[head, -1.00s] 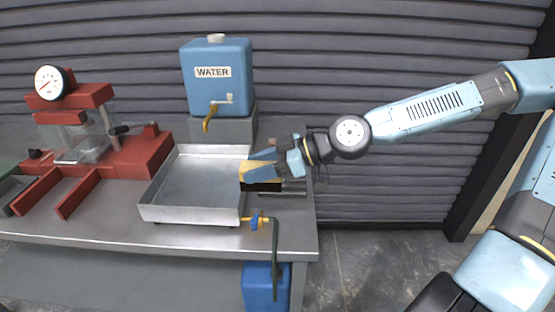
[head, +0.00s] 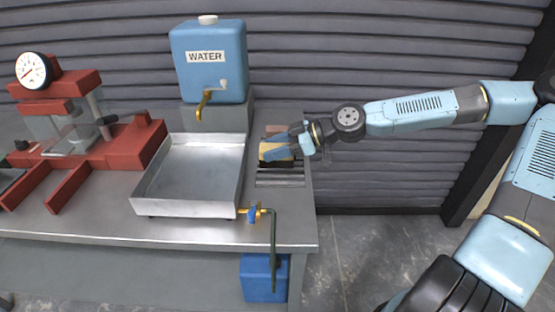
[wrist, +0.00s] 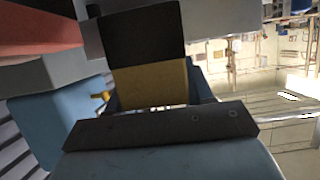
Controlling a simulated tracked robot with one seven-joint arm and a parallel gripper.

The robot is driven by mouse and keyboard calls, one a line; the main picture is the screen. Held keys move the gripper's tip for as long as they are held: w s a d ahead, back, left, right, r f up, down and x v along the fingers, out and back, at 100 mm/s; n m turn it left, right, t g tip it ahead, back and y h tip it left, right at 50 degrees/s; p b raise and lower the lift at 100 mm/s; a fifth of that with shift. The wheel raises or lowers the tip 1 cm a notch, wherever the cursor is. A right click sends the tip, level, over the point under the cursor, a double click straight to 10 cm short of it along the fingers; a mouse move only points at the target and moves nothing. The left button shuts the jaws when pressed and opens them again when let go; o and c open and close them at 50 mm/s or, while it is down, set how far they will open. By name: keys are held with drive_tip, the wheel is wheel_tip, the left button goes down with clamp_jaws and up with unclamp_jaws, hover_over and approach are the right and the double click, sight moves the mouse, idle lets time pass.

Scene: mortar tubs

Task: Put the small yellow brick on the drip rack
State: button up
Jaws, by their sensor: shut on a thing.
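My gripper (head: 276,152) is shut on the small yellow brick (head: 267,149) in the head view, over the drip rack (head: 281,180), just right of the tray. The rack's grey bars show in front of the brick. In the wrist view the yellow brick (wrist: 150,84) sits beyond my dark finger edge. A black block-like part (wrist: 140,35) adjoins it, and I cannot tell whether it belongs to the brick. I cannot tell whether the brick touches the rack.
A metal tray (head: 158,209) stands left of the rack, with a brass tap at its corner. A blue water tank (head: 208,75) stands behind. A reddish block (head: 284,130) lies behind my gripper. A red press (head: 135,148) is at left.

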drive_tip(key=shift+w+d+f, duration=0.2)
drive_tip(key=shift+w+f, duration=0.6)
drive_tip(key=shift+f, duration=0.15)
drive_tip(key=shift+w+d+f, duration=0.1)
drive_tip(key=shift+w+f, duration=0.1)
drive_tip(key=shift+f, duration=1.6)
drive_tip(key=o, duration=1.4)
drive_tip(key=shift+c, duration=0.2)
drive_tip(key=shift+d, duration=0.1)
drive_tip(key=v, duration=1.1)
drive_tip(key=shift+d+r, duration=0.25)
drive_tip(key=shift+d, duration=0.05)
